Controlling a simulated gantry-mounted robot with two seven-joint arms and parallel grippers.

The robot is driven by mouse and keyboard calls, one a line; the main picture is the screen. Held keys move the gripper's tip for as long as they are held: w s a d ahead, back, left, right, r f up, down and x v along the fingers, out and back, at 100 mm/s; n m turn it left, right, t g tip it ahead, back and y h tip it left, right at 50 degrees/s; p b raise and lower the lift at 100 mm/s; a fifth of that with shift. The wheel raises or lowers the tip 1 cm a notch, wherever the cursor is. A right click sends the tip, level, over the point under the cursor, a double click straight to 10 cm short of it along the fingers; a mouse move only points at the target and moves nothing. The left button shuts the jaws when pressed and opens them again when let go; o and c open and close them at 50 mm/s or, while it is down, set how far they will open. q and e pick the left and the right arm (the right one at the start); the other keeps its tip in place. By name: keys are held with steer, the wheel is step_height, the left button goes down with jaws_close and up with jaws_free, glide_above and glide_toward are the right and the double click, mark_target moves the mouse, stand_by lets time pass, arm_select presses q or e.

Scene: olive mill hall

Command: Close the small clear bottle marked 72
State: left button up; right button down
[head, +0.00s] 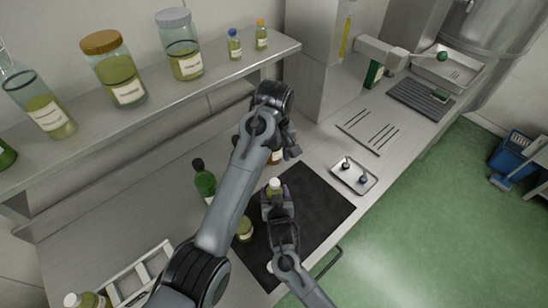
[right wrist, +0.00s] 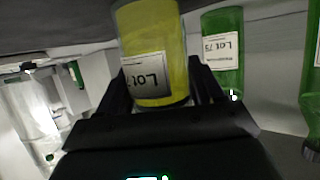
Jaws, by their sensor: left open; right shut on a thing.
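In the right wrist view, my right gripper (right wrist: 155,95) is shut on a small clear bottle (right wrist: 158,30) with yellow-green liquid. Its label reads "Lot"; the number is not readable, so I cannot tell if it is 72. In the head view my right gripper (head: 276,196) holds this bottle (head: 274,189) over the dark mat; its top looks pale, and I cannot tell whether it is capped. A small metal tray (head: 340,179) holds two small dark-topped pieces, perhaps caps.
A dark mat (head: 325,205) lies on the steel bench. A green bottle (head: 205,181) stands left of my left arm, and a yellow-green bottle (head: 244,232) near the mat's left edge. A green bottle marked Lot 73 (right wrist: 222,30) shows behind.

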steer(key=shift+d+f, duration=0.1)
steer(key=shift+c, duration=0.4)
jaws_free()
steer(key=shift+s+r, duration=0.3)
steer(key=shift+s, duration=0.25)
steer(key=p+v, duration=0.1)
steer(key=v, duration=0.8)
steer(key=shift+s, duration=0.25)
steer(key=shift+r, duration=0.1)
